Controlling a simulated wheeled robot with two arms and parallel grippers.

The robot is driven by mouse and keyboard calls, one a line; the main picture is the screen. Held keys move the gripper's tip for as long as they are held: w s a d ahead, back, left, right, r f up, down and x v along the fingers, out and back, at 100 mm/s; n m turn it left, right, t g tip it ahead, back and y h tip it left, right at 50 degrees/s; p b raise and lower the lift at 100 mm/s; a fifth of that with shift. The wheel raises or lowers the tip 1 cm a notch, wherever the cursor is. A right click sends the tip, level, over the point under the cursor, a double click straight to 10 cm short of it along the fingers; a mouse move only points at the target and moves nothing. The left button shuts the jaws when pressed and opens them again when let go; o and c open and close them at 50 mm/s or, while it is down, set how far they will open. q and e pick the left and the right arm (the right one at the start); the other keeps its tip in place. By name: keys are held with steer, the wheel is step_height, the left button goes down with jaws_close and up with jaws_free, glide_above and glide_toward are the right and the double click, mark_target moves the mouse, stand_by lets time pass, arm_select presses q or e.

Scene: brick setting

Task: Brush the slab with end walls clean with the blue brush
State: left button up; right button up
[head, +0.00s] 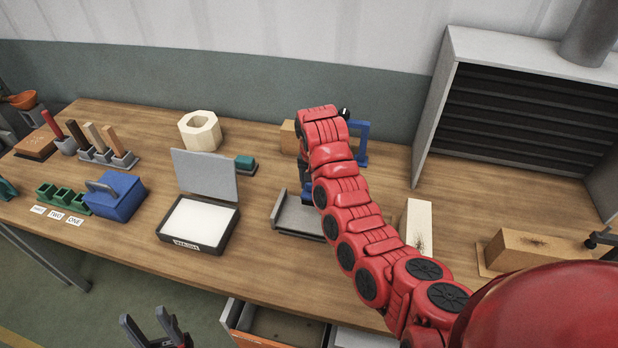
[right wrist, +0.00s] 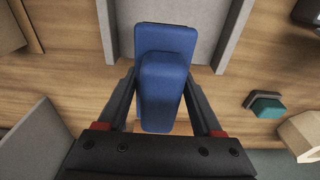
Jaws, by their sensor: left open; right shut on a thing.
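The grey slab with end walls (head: 297,220) lies on the bench, partly hidden behind my red right arm. The right wrist view shows its floor (right wrist: 207,14) between two raised walls. My right gripper (right wrist: 158,80) is shut on the blue brush (right wrist: 165,90), whose far end overlaps the slab between the walls. I cannot tell whether the brush touches the slab. In the head view, my arm mostly hides the right gripper and brush. My left gripper (head: 152,328) is open and empty, low in front of the bench. Any dirt on the slab is too small to make out.
An open case with a white pad (head: 200,222) stands left of the slab, with a teal block (head: 245,164) behind. A blue handled block (head: 117,196) is farther left. Wooden blocks (head: 535,250) and a grey shelf unit (head: 530,60) are right. An open drawer (head: 280,328) juts below.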

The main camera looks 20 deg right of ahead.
steer(key=shift+w+r, duration=0.1)
steer(key=shift+r, duration=1.05)
steer(key=shift+f, duration=0.1)
